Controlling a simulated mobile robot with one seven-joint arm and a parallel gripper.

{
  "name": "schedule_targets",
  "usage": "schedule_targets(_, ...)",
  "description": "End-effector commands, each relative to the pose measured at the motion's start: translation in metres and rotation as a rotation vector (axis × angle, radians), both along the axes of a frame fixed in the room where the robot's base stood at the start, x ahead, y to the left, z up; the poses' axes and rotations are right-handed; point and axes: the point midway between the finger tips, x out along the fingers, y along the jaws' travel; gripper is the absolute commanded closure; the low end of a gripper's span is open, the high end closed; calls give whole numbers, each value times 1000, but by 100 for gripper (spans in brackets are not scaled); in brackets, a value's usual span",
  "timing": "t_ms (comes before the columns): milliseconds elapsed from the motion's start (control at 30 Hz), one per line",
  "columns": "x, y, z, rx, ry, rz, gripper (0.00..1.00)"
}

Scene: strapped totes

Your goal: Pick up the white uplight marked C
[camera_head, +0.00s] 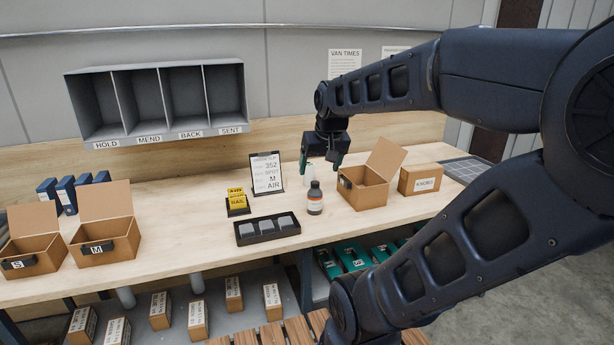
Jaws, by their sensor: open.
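A small white object (309,174) stands on the wooden bench behind the brown bottle and may be the white uplight. It is partly hidden and no letter C can be read on it. My gripper (320,168) points down just above the bench at this object, with its fingers apart. The white object shows beside the left finger. I cannot tell whether it lies between the fingers or touches them.
A brown bottle (315,198) stands close in front. An open cardboard box (362,194) is just right, beside a closed KNOBS box (420,179). A sign (267,174), yellow cards (237,201) and a black tray (243,233) are left.

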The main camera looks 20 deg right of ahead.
Motion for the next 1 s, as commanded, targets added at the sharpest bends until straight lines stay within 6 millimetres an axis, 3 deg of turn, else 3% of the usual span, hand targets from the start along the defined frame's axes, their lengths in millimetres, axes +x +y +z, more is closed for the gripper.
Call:
schedule_targets(267, 86, -16, 6, 27, -15, -65, 23)
schedule_targets(500, 161, -33, -1, 38, -33, -125, 23)
schedule_targets(767, 242, -54, -22, 37, -52, -187, 23)
schedule_targets(1000, 314, -75, -54, 23, -72, -243, 23)
